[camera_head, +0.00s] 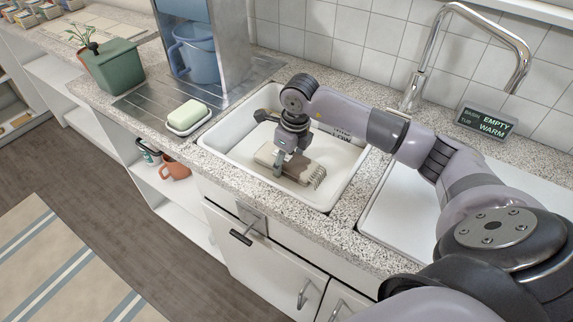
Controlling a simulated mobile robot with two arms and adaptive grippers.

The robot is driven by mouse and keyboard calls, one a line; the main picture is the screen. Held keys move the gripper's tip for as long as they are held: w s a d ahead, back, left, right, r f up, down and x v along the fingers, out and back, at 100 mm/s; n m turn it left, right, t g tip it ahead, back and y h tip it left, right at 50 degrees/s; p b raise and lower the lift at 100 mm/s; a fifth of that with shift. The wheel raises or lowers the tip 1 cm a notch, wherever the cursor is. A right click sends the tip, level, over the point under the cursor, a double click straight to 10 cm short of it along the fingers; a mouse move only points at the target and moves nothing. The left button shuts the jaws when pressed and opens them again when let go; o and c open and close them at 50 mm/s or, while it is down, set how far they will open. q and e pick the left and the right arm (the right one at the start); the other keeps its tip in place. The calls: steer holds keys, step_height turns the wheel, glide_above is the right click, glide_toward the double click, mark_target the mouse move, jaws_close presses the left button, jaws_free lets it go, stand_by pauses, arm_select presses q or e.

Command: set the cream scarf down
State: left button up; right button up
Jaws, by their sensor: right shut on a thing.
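The cream scarf (299,172) is a folded, beige bundle with a fringed right end. It is inside the left white basin (222,148), low over or on its floor; I cannot tell whether it touches the floor. My right gripper (280,163) reaches down into this basin from above and is shut on the scarf, at its left part. The fingers hide some of the cloth. My left gripper is not in view.
A green soap (187,114) in a white dish sits left of the basin. A tall tap (424,62) and a sign (485,122) reading "EMPTY" and "WARM" are behind. My right arm crosses the second basin.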

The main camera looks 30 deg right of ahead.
mark_target(292, 160)
steer(key=shift+f, duration=1)
steer(key=o, duration=1.2)
steer(key=shift+f, duration=0.1)
steer(key=shift+o, duration=0.2)
steer(key=shift+r, duration=0.2)
steer(key=r, duration=0.4)
steer(key=s+r, duration=0.1)
steer(key=r, duration=0.3)
steer(key=r+b, duration=0.1)
steer(key=r, duration=0.2)
steer(key=shift+s+d+r, duration=0.3)
steer(key=shift+d+r, duration=0.05)
steer(key=shift+r, duration=0.05)
